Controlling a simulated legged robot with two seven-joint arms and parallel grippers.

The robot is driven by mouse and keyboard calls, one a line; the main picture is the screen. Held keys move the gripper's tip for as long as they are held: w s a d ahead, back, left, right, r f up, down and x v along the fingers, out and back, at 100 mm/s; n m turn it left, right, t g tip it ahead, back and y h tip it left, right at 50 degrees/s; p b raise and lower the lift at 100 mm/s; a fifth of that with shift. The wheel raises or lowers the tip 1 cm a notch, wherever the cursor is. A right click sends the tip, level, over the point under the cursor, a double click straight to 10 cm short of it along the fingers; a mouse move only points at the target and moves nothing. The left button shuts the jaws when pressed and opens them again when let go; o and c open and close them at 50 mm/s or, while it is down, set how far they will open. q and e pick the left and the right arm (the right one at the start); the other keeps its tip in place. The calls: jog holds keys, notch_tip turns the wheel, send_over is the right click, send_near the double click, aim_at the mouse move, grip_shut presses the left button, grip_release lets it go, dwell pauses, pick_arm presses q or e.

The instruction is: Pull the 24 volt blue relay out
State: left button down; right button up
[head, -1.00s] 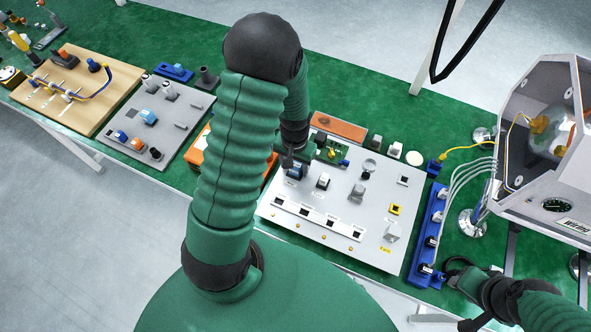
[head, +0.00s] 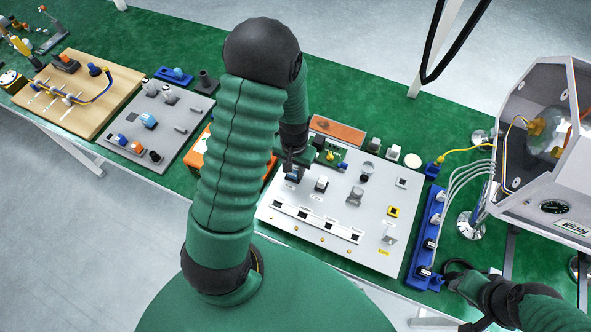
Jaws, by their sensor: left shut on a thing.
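The blue relay (head: 292,176) is at the upper left of the light grey panel (head: 330,238). It is small and dark blue, and partly hidden by my gripper. My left gripper (head: 290,165) comes down over it from above and is shut on it. I cannot tell whether the relay is still seated in its socket. My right gripper (head: 452,272) is low at the right, beside the blue power strip's near end; its fingers are too unclear to show if they are open.
On the panel stand a white-topped block (head: 321,184) and other small parts. A green circuit board (head: 331,153) is just behind. The blue power strip (head: 428,235) with cables and a grey machine housing (head: 545,160) stand to the right. My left arm hides part of the table.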

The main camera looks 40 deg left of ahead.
pick_arm(q)
jog(key=shift+w+r, duration=0.1)
jog(key=shift+r, duration=0.15)
jog(key=shift+r+p, duration=0.45)
jog(key=shift+p, duration=0.1)
jog(key=shift+r+p, duration=0.35)
jog(key=shift+r+p, duration=1.45)
jog(key=shift+r, duration=0.1)
notch_tip(320, 180, up, 3)
jog(key=p, duration=0.3)
